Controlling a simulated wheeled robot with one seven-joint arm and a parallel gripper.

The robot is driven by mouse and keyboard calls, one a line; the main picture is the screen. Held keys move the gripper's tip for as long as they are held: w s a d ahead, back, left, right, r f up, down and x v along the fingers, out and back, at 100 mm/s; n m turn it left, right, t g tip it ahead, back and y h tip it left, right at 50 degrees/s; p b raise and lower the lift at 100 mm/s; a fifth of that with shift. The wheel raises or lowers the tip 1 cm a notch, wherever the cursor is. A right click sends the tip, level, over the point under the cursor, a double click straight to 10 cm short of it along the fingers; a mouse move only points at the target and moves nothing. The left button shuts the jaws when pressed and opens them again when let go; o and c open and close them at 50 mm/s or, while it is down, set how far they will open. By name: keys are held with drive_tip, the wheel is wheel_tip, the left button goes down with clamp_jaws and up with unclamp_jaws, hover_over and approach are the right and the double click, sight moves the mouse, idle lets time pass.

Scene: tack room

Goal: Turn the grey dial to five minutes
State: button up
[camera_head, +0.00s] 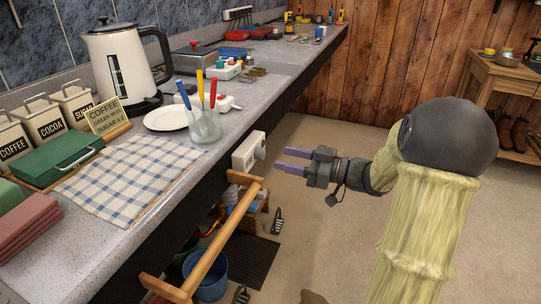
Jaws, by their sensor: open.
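The grey dial (260,152) sits on a white box (244,153) fixed to the front edge of the counter. The dial faces right, toward open air; its markings are too small to read. My gripper (289,161) is just to the right of the dial, apart from it. Its two purple fingers are open, point left toward the dial, and hold nothing.
A wooden rail (222,235) runs along the counter front just below the box. The speckled counter (180,215) carries a white kettle (118,65), a glass with coloured handles (205,124) and a white plate (165,119). A blue bucket (211,277) stands below. The floor to the right is clear.

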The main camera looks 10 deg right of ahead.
sight(264, 154)
drive_tip(key=x, duration=0.5)
drive_tip(key=shift+a, duration=0.25)
drive_tip(key=c, duration=1)
